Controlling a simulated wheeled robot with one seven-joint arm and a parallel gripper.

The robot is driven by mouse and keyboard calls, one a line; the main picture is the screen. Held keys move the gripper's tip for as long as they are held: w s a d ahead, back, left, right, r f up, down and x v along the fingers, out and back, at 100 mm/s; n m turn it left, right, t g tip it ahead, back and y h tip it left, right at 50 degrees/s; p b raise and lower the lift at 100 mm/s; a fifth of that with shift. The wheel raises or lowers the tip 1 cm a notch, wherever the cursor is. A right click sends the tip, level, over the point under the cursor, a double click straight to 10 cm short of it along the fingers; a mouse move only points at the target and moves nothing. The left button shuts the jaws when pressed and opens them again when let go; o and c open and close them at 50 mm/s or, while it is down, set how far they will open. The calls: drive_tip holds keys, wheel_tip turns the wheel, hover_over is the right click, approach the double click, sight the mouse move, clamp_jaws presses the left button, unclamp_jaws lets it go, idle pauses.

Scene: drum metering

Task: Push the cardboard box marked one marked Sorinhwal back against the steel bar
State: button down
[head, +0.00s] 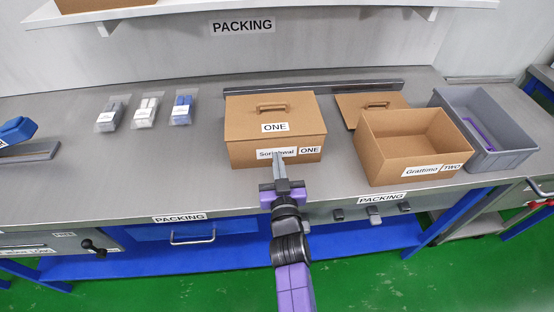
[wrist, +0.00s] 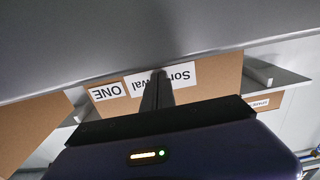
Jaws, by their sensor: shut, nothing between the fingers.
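The cardboard box marked ONE and Sorinhwal (head: 240,152) stands closed on the steel bench, its lid with a handle on top. Its labelled front also shows in the wrist view (wrist: 215,75), upside down. The steel bar (head: 350,85) runs along the back of the bench behind the box; whether the box touches it is hard to tell. My gripper (head: 278,158) is shut and empty, its tips at the front face over the Sorinhwal label. In the wrist view the fingers (wrist: 158,90) overlap the label; contact is not certain.
An open cardboard box marked Grattimo TWO (head: 415,145) stands to the right, with a loose lid (head: 350,105) behind it. A grey bin (head: 510,130) is further right. Several small packets (head: 146,112) lie to the left. A shelf (head: 300,18) hangs above the back.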

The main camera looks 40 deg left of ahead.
drive_tip(key=shift+b+x, duration=1.5)
drive_tip(key=shift+x, duration=0.4)
drive_tip(key=shift+p+v, duration=0.95)
drive_tip(key=shift+v, duration=0.3)
drive_tip(key=shift+p+v, duration=2)
drive_tip(key=shift+v, duration=1.85)
